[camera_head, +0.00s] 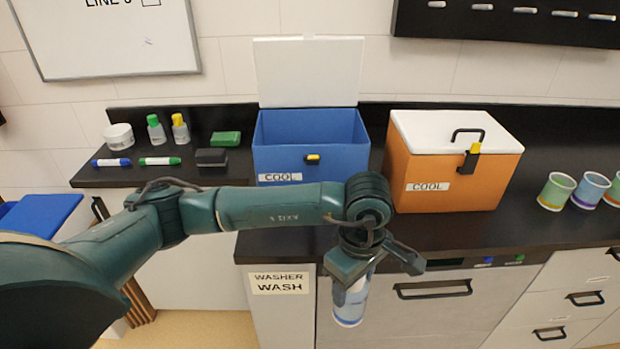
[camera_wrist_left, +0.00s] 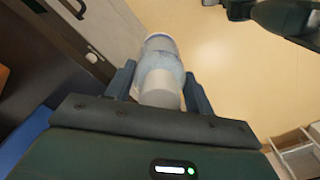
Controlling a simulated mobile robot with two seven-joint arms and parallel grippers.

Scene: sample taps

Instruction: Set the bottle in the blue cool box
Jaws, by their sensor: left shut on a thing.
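The bottle (camera_head: 349,306) is clear with a bluish body. It hangs below my left gripper (camera_head: 362,275), in front of the counter's front edge. My left gripper is shut on the bottle, which also shows between the fingers in the left wrist view (camera_wrist_left: 160,75). The blue cool box (camera_head: 312,160) stands on the counter with its white lid (camera_head: 308,72) raised upright at the back. Its front bears a COOL label and a yellow-black latch. The inside floor of the box is hidden. My right gripper is not in the head view.
An orange cool box (camera_head: 440,185) with a shut white lid stands right of the blue one. Several striped cups (camera_head: 557,191) stand farther right. Small bottles, markers and a white jar (camera_head: 118,137) are at left. My left forearm crosses in front of the counter (camera_head: 290,242).

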